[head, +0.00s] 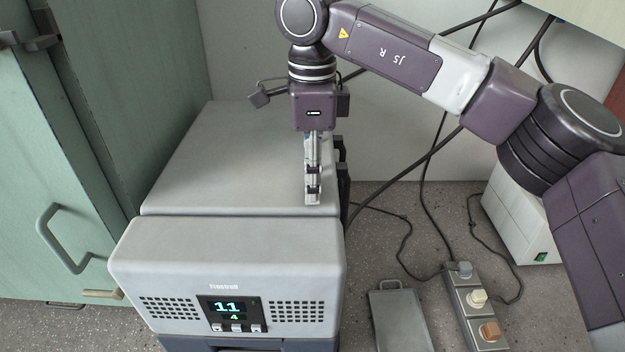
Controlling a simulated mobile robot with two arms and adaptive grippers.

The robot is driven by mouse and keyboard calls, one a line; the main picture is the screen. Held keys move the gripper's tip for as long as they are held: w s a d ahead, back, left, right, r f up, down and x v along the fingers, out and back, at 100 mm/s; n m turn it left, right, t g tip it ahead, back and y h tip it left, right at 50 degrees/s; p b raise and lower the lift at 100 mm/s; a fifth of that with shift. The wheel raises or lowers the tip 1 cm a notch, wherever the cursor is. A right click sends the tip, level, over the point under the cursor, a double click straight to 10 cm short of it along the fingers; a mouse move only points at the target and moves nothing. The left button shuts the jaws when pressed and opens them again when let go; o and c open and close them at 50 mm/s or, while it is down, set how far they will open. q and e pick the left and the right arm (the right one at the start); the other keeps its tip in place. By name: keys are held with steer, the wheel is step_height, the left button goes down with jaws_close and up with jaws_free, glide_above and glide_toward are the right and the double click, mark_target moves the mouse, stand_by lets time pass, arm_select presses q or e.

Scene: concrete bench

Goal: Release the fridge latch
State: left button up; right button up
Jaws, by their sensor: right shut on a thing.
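The fridge (232,260) is a grey box with a small lit display and vent grilles on its front. Its flat lid (225,170) lies level and looks closed. My right gripper (313,201) points down over the lid's right part, near the seam behind the front panel. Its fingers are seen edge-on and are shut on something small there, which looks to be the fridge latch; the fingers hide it. Black fittings (343,185) show along the fridge's right side, just right of the fingers. My left gripper is not in view.
A green cabinet (75,150) with a handle stands close at the left. A power strip (474,305) with plugs, a grey metal tray (400,318) and a white box (522,222) lie to the right. Dark cables run across the bench and wall there.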

steer(key=shift+m, duration=0.3)
steer(key=o, duration=1.2)
steer(key=shift+c, duration=0.2)
step_height(320, 180, up, 12)
